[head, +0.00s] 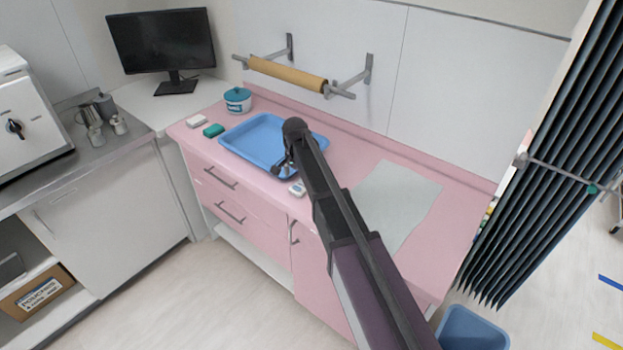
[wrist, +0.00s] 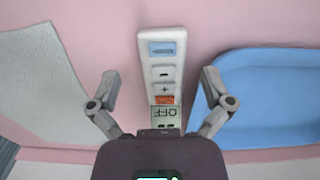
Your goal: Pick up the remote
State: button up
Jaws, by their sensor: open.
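The remote (wrist: 163,75) is white with a blue button, plus and minus buttons, an orange button and a small display. In the wrist view it lies lengthwise between the two fingers of my open gripper (wrist: 162,95), which stand apart on either side of it. Its lower end is hidden by the gripper body. In the head view the remote (head: 297,188) lies on the pink counter near the front edge, just in front of the blue tray. My gripper (head: 283,168) is just above it there, partly hidden by my arm. I cannot tell the exact height.
The blue tray (wrist: 285,95) is close to the right finger in the wrist view. A pale sheet (wrist: 38,80) lies on the left. On the pink counter (head: 345,160) also stand a teal-lidded tub (head: 237,100) and two small boxes. A paper-roll holder (head: 290,75) is on the wall.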

aim_at(297, 188)
jog(key=shift+a+f+b, duration=0.15)
jog(key=shift+f+b, duration=2.3)
jog(key=shift+f, duration=0.1)
jog(key=c, duration=1.1)
jog(key=shift+o, duration=0.2)
jog(key=shift+r, duration=0.25)
notch_tip(297, 188, up, 3)
jog(key=p, duration=0.3)
jog(key=s+d, duration=0.3)
jog(key=s, duration=0.1)
jog(key=s+d+r+p, duration=0.1)
jog(key=s+d, duration=0.2)
jog(key=s, duration=0.1)
jog(key=s+d+p, duration=0.1)
jog(key=s+d, duration=0.3)
jog(key=shift+s+r, duration=0.3)
